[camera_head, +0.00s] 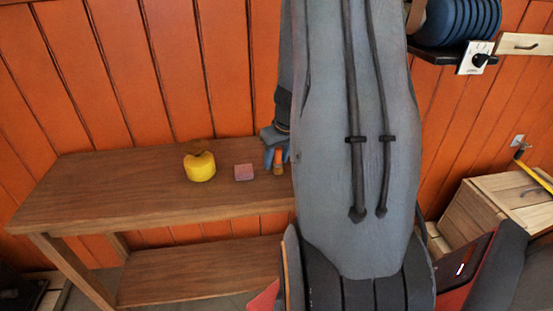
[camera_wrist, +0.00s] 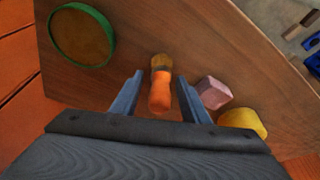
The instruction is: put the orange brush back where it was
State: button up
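The orange brush (camera_wrist: 160,93) stands between the two fingers of my gripper (camera_wrist: 158,88) in the wrist view. Its orange handle is towards the wrist and its brown bristle end is towards the wooden table. A narrow gap shows on each side of the brush, so the fingers look open around it. In the head view the brush (camera_head: 278,158) is upright at the table's right part, with my gripper (camera_head: 277,150) over it from above. My arm hides the table to the right of it. Whether the bristles touch the table is hard to tell.
A pink block (camera_head: 244,172) and a yellow rounded thing (camera_head: 200,168) sit left of the brush on the wooden table (camera_head: 110,190). A green-rimmed brown disc (camera_wrist: 82,36) lies on the table's other side in the wrist view. The table's left part is clear.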

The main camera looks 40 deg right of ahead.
jog(key=shift+r, duration=0.1)
jog(key=d+v, duration=0.1)
jog(key=v, duration=1.1)
jog(key=s+a+f+n+g, duration=0.1)
jog(key=s+a+f, duration=0.1)
jog(key=a, duration=1.2)
jog(key=s+a+f+g, duration=0.1)
jog(key=s+a, duration=0.3)
jog(key=a, duration=1.1)
jog(key=shift+s+f+n+y+b, duration=0.3)
jog(key=shift+f+n, duration=0.1)
jog(key=shift+f, duration=0.25)
jog(key=shift+w, duration=0.1)
